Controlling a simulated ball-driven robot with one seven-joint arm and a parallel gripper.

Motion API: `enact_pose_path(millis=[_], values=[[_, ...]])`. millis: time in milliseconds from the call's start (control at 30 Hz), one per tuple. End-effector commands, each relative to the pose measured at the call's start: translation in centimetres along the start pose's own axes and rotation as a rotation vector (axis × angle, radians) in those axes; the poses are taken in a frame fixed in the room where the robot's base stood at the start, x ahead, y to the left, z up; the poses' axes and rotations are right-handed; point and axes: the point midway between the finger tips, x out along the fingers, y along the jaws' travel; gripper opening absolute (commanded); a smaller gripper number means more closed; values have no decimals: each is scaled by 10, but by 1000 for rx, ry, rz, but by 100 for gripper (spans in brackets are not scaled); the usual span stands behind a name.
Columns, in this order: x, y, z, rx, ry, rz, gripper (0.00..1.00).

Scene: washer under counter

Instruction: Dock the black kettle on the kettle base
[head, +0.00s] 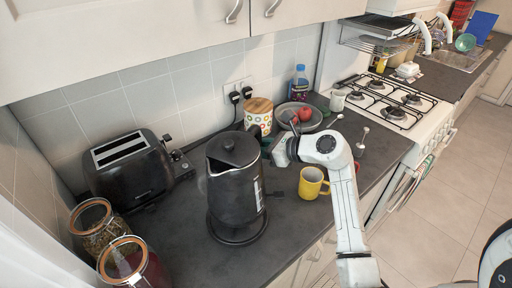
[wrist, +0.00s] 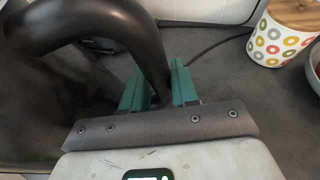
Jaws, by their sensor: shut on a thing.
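The black kettle (head: 234,190) is upright over the left part of the dark counter. The kettle base (head: 238,238) shows as a dark round rim under the kettle's bottom; most of it is hidden, and I cannot tell whether the kettle touches it or hangs just above. My gripper (head: 274,146) is at the kettle's upper right side, shut on its handle. In the wrist view the green fingers of my gripper (wrist: 158,88) stand on both sides of the curved dark handle (wrist: 150,45), with the kettle body (wrist: 45,100) to the left.
A black toaster (head: 130,168) stands left of the kettle, with two lidded glass jars (head: 130,262) in front. A yellow mug (head: 312,184) stands to the right.

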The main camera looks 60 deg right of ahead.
Motion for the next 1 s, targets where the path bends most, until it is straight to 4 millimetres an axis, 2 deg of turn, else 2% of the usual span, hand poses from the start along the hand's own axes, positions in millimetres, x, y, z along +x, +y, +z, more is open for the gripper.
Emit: enact_pose_path(millis=[267, 700, 1000], values=[[6, 1, -7, 1, -2, 3, 0], [20, 2, -40, 1, -2, 3, 0], [25, 2, -52, 1, -3, 3, 0]])
